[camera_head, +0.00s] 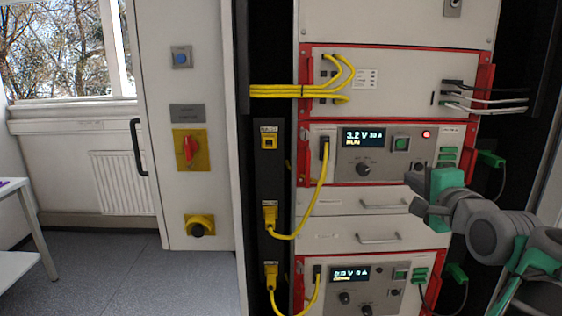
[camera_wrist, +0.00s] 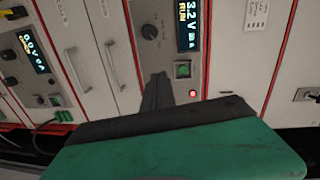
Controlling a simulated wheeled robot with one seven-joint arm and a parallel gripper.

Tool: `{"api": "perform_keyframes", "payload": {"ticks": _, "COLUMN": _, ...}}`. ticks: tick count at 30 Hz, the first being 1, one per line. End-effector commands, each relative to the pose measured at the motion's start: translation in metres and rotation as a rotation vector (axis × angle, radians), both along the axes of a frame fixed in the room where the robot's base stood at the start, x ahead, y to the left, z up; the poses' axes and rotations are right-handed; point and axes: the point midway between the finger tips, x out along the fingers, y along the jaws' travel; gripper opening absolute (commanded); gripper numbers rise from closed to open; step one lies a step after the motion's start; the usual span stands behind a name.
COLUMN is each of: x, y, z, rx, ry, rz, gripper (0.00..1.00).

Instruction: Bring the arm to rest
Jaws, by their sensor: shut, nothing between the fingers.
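My gripper (camera_head: 413,194) is in front of the rack at the right in the head view, beside the upper cycler unit (camera_head: 348,172). In the wrist view my gripper's dark fingers (camera_wrist: 159,78) are together with nothing between them. They point toward the upper unit's panel, near its green button (camera_wrist: 182,69) and lit red lamp (camera_wrist: 193,93). The upper unit's display (camera_head: 363,137) reads about 3.2 V. I cannot tell from these views whether the fingertips touch the panel.
The lower unit's display (camera_head: 350,273) reads about 0.0 V. Yellow cables (camera_head: 318,200) hang at the rack's left, and green plugs (camera_head: 490,158) stick out at its right. A cabinet with a red switch (camera_head: 190,149) and a white table (camera_head: 22,225) stand left. Floor between them is clear.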

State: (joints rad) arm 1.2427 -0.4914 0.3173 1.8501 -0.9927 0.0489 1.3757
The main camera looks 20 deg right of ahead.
Motion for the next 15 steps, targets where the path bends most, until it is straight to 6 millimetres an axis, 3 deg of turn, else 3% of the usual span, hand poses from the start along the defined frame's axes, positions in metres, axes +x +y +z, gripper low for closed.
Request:
{"api": "perform_keyframes", "payload": {"ticks": 3, "x": 0.036, "y": 0.058, "z": -0.072, "rx": -0.133, "ry": 0.229, "rz": 0.125, "gripper": 0.00}}
{"api": "perform_keyframes", "payload": {"ticks": 7, "x": 0.045, "y": 0.133, "z": -0.160, "rx": -0.335, "ry": 0.513, "rz": 0.327, "gripper": 0.00}}
{"api": "perform_keyframes", "payload": {"ticks": 11, "x": 0.018, "y": 0.206, "z": -0.242, "rx": -0.555, "ry": 0.768, "rz": 0.589, "gripper": 0.00}}
{"api": "perform_keyframes", "payload": {"ticks": 15, "x": -0.033, "y": 0.260, "z": -0.305, "rx": -0.769, "ry": 0.975, "rz": 0.875, "gripper": 0.00}}
